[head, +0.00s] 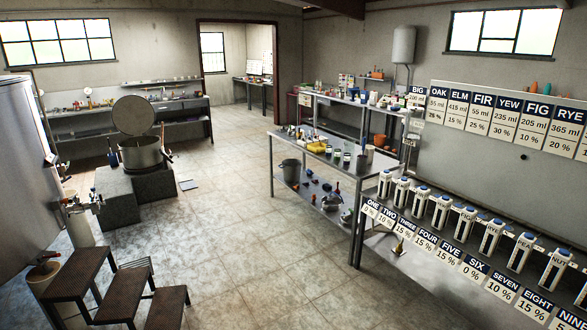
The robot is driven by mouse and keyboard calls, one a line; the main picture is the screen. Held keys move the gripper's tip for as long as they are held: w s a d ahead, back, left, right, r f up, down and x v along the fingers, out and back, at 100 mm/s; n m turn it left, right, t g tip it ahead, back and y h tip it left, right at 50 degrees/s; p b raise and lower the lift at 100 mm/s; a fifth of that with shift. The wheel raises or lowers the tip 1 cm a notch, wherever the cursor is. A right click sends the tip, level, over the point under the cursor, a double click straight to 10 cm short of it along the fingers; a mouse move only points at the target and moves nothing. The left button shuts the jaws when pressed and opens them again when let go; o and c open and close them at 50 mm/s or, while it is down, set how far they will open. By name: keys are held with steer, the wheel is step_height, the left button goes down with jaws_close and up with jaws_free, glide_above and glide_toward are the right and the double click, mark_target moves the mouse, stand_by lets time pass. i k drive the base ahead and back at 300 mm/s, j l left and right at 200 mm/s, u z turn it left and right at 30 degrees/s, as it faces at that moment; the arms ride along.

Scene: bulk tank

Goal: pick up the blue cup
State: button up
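I cannot make out the blue cup for certain. My gripper is not in view.
Metal steps (122,290) stand beside the tank (25,165) at left. A lidded pot (140,153) stands on blocks. The central floor is clear.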

mark_target(328, 148)
steer(key=i, duration=2.4)
steer(key=i+j+z, duration=0.1)
steer(key=i+z, duration=0.15)
steer(key=i, duration=0.25)
steer(key=i+j+z, duration=0.25)
steer(key=i, duration=0.25)
steer(key=i+j+z, duration=0.15)
steer(key=i+z, duration=0.15)
steer(key=i, duration=0.15)
steer(key=i+j+z, duration=0.25)
steer(key=i+j, duration=0.3)
steer(key=i, duration=0.25)
steer(key=i+j+z, duration=0.15)
steer(key=i, duration=0.2)
